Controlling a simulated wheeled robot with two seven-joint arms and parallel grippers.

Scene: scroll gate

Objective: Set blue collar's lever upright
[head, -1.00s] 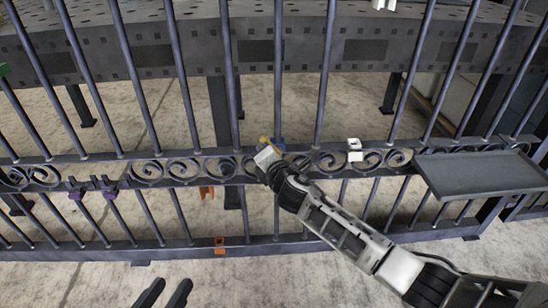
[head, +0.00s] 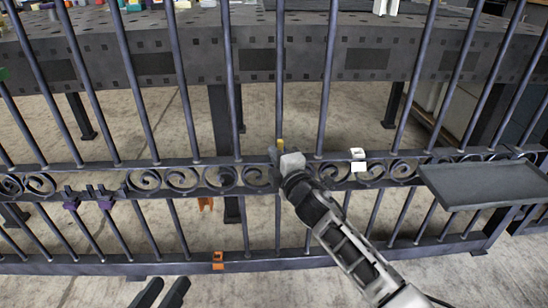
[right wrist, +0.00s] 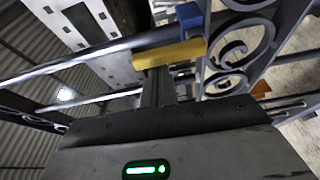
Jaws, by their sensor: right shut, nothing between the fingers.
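The blue collar (right wrist: 190,17) shows at the top of the right wrist view, on the gate by the scrollwork. Its yellow lever (right wrist: 168,53) runs left from it, roughly along the upright bar. In the head view only a small part of the yellow lever (head: 280,145) shows, in line with the bar; my right gripper hides the collar. My right gripper (head: 281,158) is shut and empty at the scroll rail; in the right wrist view its fingertips (right wrist: 156,75) are right at the lever, contact unclear. My left gripper (head: 160,293) is open and empty at the bottom edge, away from the gate.
A white block (head: 358,160) sits on the scroll rail right of my right gripper. A dark tray (head: 485,182) is fixed further right. Purple pieces (head: 106,202) hang at left, orange pieces (head: 218,260) are lower down. A table (head: 180,65) stands behind the bars.

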